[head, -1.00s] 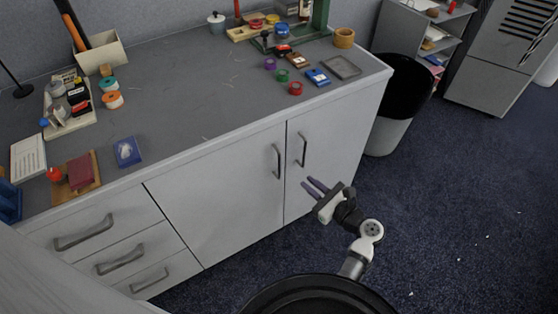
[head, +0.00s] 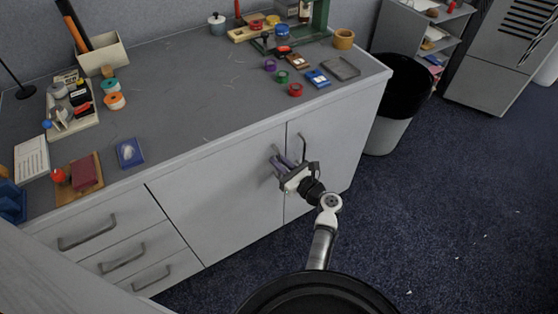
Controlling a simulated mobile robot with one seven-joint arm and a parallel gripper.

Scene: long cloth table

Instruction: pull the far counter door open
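The counter (head: 190,105) has two grey doors side by side, both shut. The far door (head: 340,145) is the right one, with a dark upright bar handle (head: 302,146) near its left edge. The near door (head: 215,195) is to its left; its handle is mostly hidden by my gripper. My gripper (head: 281,160) is in front of the seam between the doors, its fingers pointing at the handles. The fingers look apart, with nothing clearly held. I cannot tell whether a finger touches either handle.
Drawers with bar handles (head: 120,258) are at the left of the counter. A black and white bin (head: 392,128) stands just past the counter's right end. Small items cover parts of the counter top.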

